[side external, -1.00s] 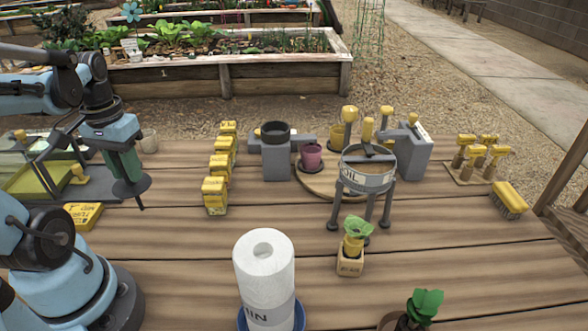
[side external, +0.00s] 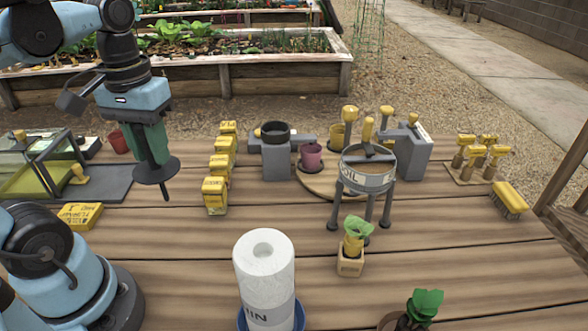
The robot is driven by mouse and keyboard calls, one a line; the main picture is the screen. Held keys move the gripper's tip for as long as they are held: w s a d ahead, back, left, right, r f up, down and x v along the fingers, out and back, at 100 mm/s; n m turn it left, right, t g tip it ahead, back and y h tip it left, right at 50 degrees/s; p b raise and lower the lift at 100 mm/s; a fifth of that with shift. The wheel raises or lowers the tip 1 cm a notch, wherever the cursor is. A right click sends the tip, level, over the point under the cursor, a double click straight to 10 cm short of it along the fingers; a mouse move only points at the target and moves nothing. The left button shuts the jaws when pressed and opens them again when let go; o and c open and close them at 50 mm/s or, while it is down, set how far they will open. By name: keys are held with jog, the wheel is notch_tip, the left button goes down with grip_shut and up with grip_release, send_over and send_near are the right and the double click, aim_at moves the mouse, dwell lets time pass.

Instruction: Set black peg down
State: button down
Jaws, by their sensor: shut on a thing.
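The black peg (side external: 157,175) is a dark disc with a thin spike pointing down. It hangs below my gripper (side external: 152,152), which has green fingers and is shut on it. The peg is close above the wooden table, left of the row of yellow boxes (side external: 214,193). I cannot tell the exact gap under the spike. The upper part of the peg is hidden between the fingers.
A glass-sided case (side external: 30,165) on a dark mat (side external: 110,182) stands left. A red pot (side external: 119,142) is behind it. A paper towel roll (side external: 265,265) stands in front, and a soil sieve (side external: 367,175) on legs stands right. Bare planks lie between the peg and the roll.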

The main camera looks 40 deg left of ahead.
jog(key=shift+w+d+r, duration=0.15)
jog(key=shift+w, duration=0.2)
jog(key=w+d+f+m, duration=0.1)
jog(key=w+d+m, duration=0.1)
jog(key=w, duration=0.4)
jog(key=w+d+m, duration=0.2)
jog(key=w+m, duration=0.2)
jog(key=w, duration=0.3)
jog(key=shift+f, duration=0.4)
jog(key=s+d+r+n, duration=0.15)
jog(key=s+n, duration=0.35)
jog(key=s, duration=1.1)
jog(key=a+f, duration=1)
jog(key=a, duration=0.2)
jog(key=shift+s+f, duration=0.3)
jog(key=shift+s, duration=0.1)
jog(key=shift+f, duration=0.15)
